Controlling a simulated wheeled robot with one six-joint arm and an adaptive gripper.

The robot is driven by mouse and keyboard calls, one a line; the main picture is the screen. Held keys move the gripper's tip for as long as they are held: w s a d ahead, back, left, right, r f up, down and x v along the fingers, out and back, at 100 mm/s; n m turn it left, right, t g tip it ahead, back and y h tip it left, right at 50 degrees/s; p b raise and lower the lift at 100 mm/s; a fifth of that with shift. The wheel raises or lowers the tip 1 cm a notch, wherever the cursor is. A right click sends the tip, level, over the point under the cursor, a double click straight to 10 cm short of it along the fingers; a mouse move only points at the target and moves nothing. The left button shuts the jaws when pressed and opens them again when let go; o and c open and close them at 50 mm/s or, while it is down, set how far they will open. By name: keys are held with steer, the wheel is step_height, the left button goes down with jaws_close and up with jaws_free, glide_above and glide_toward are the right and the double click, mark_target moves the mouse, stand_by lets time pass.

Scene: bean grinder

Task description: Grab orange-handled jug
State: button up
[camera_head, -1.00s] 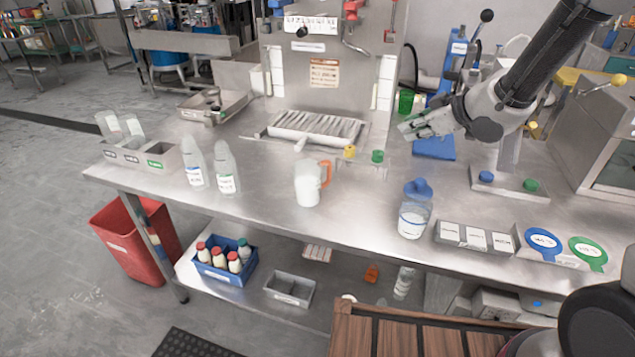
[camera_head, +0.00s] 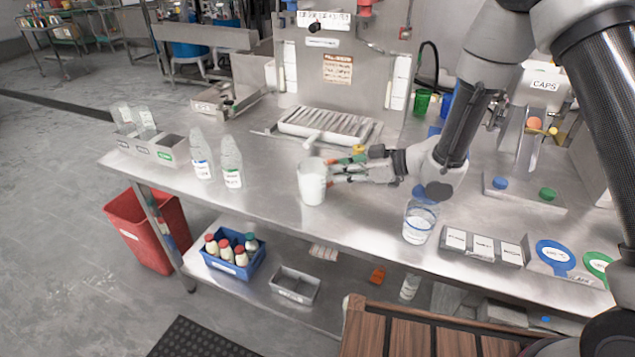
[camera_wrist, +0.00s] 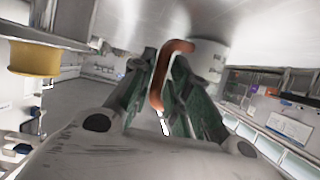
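The jug (camera_head: 312,184) is a clear, whitish upright vessel on the steel table in the head view. Its orange handle (camera_wrist: 158,85) faces my gripper and shows between the two green-padded fingers in the wrist view. My gripper (camera_head: 338,171) comes in from the right, level with the jug's upper half. In the head view, the fingers are apart, one above the other in the picture, with their tips close to the jug. The handle is mostly covered by the fingers there, and I cannot tell whether either finger touches it.
Two clear bottles (camera_head: 232,165) stand left of the jug. A blue-lidded container (camera_head: 417,224) stands to the right, below my wrist in the picture. A drain grille (camera_head: 325,127) lies behind. A yellow piece (camera_wrist: 35,58) shows at left in the wrist view.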

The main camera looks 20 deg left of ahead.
steer(key=shift+x, duration=0.9)
jaws_close()
steer(key=shift+r, duration=0.15)
